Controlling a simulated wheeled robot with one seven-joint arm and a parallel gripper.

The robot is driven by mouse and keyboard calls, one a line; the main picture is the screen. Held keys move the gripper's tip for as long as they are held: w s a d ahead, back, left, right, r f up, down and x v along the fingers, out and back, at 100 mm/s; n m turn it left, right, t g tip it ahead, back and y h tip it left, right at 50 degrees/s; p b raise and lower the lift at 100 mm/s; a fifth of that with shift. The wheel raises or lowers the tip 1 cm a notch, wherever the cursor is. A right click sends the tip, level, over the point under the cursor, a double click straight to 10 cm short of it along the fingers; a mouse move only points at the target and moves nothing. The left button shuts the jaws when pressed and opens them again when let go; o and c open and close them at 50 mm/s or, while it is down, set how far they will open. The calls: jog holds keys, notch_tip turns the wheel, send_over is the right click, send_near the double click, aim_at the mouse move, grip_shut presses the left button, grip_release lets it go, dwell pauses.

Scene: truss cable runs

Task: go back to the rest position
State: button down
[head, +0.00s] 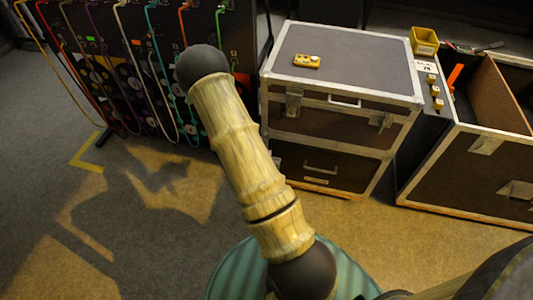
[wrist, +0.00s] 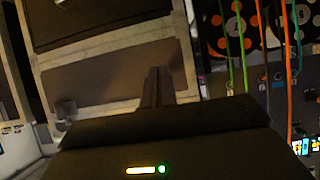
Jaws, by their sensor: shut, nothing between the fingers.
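My gripper (wrist: 156,88) shows in the wrist view, its two dark fingers together with nothing between them. Beyond the fingers is a pale-framed case with dark panels (wrist: 110,75); I cannot tell the distance to it. In the head view my bamboo-like arm link crosses the middle, and the gripper itself is not visible there.
A flight case (head: 345,50) with a yellow device (head: 307,61) on top stands behind my arm. An open case (head: 470,170) stands at right, beside a yellow bin (head: 424,41). Coloured cables (head: 155,70) hang on dark panels at left. The floor (head: 150,240) at front left is clear.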

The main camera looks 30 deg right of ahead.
dwell(0.3)
jog(key=a+r+n+g+y, duration=0.1)
jog(key=a+r+n+y, duration=0.1)
jog(key=a+r+y, duration=0.3)
jog(key=a+r+n+g+y, duration=0.1)
jog(key=a+r+n+y, duration=0.15)
jog(key=a, duration=0.55)
jog(key=s+a+r+n+g+y, duration=0.25)
jog(key=s+a+r+n, duration=0.25)
jog(key=s+r, duration=0.45)
notch_tip(320, 180, up, 29)
jog(key=h+p, duration=0.1)
jog(key=p, duration=2.7)
jog(key=shift+w+a+f+g+p, duration=0.15)
jog(key=shift+w+g+p, duration=0.15)
jog(key=shift+g, duration=0.15)
